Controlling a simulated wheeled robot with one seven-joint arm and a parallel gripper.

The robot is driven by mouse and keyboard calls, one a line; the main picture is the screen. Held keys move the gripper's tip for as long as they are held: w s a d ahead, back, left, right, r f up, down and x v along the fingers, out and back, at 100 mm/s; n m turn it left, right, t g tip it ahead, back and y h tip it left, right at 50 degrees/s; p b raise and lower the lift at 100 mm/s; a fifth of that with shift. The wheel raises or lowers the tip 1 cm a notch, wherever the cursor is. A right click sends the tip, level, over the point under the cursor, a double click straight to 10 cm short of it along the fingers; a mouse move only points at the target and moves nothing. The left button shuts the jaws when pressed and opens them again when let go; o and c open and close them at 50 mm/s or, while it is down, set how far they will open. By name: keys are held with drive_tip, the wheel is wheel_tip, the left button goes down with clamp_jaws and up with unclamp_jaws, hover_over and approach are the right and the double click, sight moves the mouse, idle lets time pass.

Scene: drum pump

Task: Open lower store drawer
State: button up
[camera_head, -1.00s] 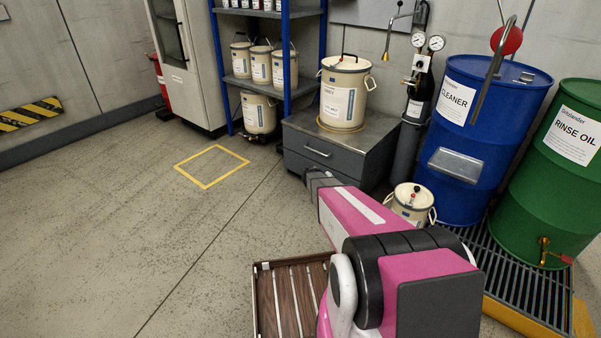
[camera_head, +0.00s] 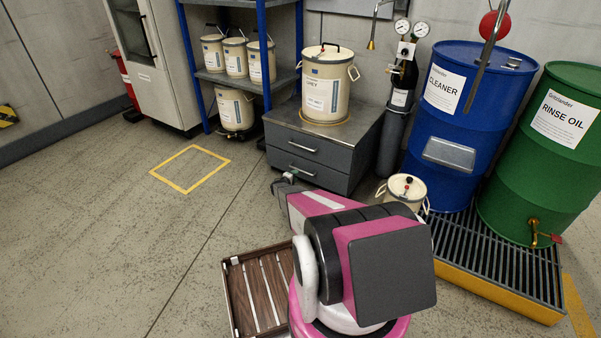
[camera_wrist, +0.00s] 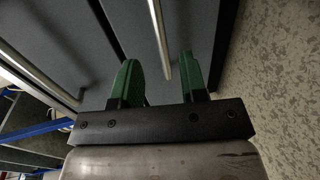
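The grey store cabinet (camera_head: 352,143) has two drawers, and both look shut. The lower drawer (camera_head: 325,179) has a bar handle (camera_head: 301,172), with the end of my arm just in front of and below it. In the wrist view the lower drawer's front (camera_wrist: 190,25) shows at close range. Its handle (camera_wrist: 160,38) runs down into the gap between the fingertips. My gripper (camera_wrist: 160,72) has two green fingers, spread apart on either side of the handle's end. No grip on it shows. In the head view the fingers (camera_head: 284,179) are small and partly hidden by my arm.
The upper drawer's handle (camera_head: 303,147) is just above. A cream drum (camera_head: 325,85) stands on the cabinet top. A small cream can (camera_head: 404,190) stands right of my arm. A slatted wooden crate (camera_head: 256,290) lies on the floor. The floor left of the cabinet is clear.

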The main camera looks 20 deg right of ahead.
sight(302, 171)
drive_tip(key=x, duration=0.8)
drive_tip(key=shift+w+d, duration=0.1)
drive_tip(key=shift+d, duration=0.05)
clamp_jaws()
